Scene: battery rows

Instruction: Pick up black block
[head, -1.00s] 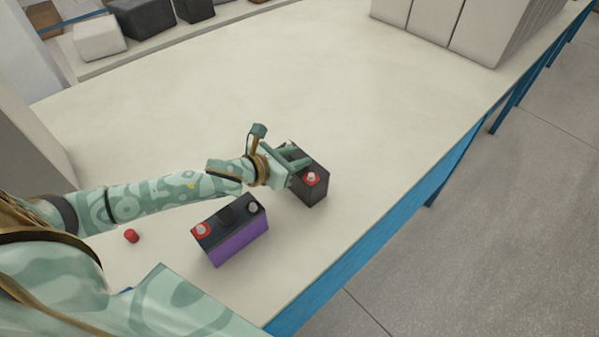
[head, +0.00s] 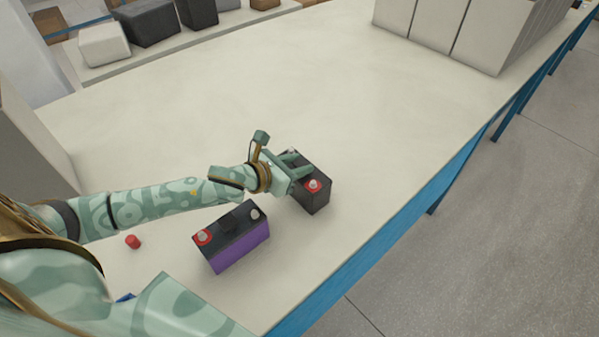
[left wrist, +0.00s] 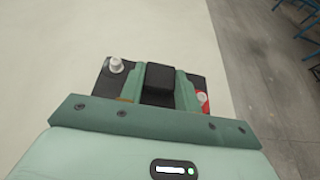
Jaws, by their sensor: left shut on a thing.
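The black block (head: 313,200) is a black battery with a red-ringed terminal on top, standing on the pale table near its right edge. In the left wrist view its top (left wrist: 133,86) shows a silver terminal at the left, a red one at the right and a raised black middle part. My left gripper (head: 291,163) reaches over it from the left. Its two fingers (left wrist: 159,88) are shut on the raised middle part, one on each side. I cannot tell whether the block is clear of the table. My right gripper does not show.
A purple battery with a black top (head: 240,248) stands close by, nearer me. A small red cap (head: 133,241) lies left of it. Large pale boxes (head: 447,28) stand at the back right. The table's middle is clear; its blue edge (head: 400,235) drops to the floor.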

